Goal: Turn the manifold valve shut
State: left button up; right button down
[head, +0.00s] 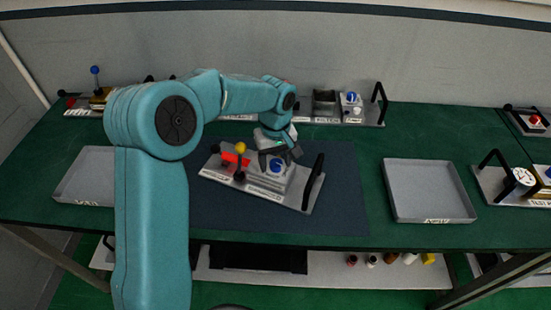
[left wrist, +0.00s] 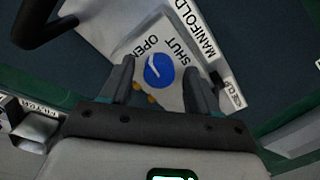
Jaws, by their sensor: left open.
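The manifold valve is a round blue knob (head: 277,166) on a raised light block of a grey plate (head: 294,202) on the dark mat. In the left wrist view the blue knob (left wrist: 158,71) has a white pointer line, with OPEN and SHUT printed beside it; the line lies towards the OPEN side. My left gripper (head: 280,153) is open over the knob. In the left wrist view the fingers of my left gripper (left wrist: 158,68) show either side of the knob, with gaps; I cannot tell their height above it. My right gripper is not in view.
The same plate carries a yellow-topped lever (head: 240,147), a red part (head: 231,159) and a black handle (head: 315,178). Grey trays stand left (head: 72,194) and right (head: 438,218) of the dark mat (head: 343,205). More panels line the table's back edge.

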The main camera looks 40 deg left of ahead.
pick_arm(q)
jog(key=shift+d+r, duration=0.1)
jog(key=shift+d, duration=0.1)
jog(key=shift+c, duration=0.9)
jog(key=shift+a, duration=0.1)
jog(key=c, duration=0.9)
jog(key=shift+o, duration=0.2)
jog(key=shift+m, duration=0.3)
jog(key=m, duration=1.1)
jog(key=shift+m, duration=2.1)
